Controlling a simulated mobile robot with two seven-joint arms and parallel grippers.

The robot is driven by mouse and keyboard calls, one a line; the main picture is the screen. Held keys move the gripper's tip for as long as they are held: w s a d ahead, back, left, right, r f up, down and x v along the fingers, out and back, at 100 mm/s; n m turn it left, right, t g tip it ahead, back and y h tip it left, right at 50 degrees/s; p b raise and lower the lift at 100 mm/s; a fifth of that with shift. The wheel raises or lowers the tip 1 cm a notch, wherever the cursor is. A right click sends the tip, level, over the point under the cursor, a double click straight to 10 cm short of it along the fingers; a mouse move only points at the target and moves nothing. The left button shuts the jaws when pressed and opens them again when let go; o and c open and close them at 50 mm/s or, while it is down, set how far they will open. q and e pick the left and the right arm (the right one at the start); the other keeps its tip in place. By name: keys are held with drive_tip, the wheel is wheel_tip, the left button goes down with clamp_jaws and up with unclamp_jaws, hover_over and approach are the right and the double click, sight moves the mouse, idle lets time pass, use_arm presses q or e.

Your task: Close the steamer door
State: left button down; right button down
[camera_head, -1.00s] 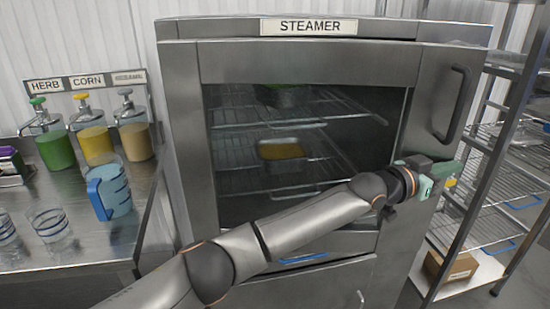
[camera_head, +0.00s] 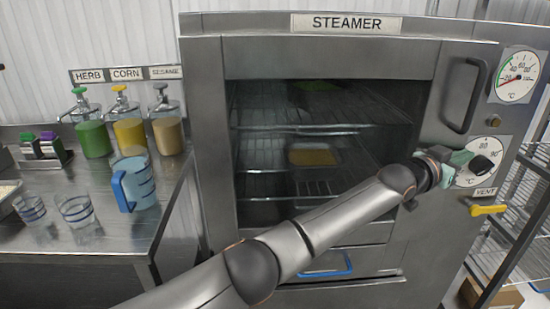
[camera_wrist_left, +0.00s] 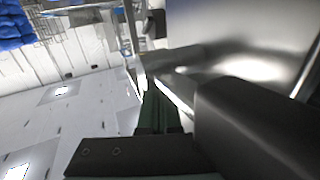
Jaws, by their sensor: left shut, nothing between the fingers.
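The steel steamer (camera_head: 335,50) fills the middle of the head view. Its door (camera_head: 400,225) has a dark window onto wire racks and a vertical handle (camera_head: 465,95) at the right. The door lies flush or nearly flush with the front; I cannot tell whether a thin gap is left. My left gripper (camera_head: 468,162) is shut and empty below the handle, in front of the lower dial near the door's right side. I cannot tell whether it touches the door. In the left wrist view, its green fingers (camera_wrist_left: 157,112) are beside a shiny steel surface (camera_wrist_left: 235,60). My right gripper is out of view.
On the left, a steel counter (camera_head: 105,240) holds a blue-handled jug (camera_head: 133,185), glasses and pump bottles. A yellow vent lever (camera_head: 488,210) sits below the gripper. A wire shelf rack (camera_head: 505,255) stands at the right.

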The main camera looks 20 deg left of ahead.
use_arm(q)
drive_tip(key=shift+w+a, duration=0.2)
drive_tip(key=shift+w, duration=0.1)
drive_tip(key=shift+w+a+r, duration=0.1)
drive_tip(key=shift+w+a, duration=0.05)
idle(0.6)
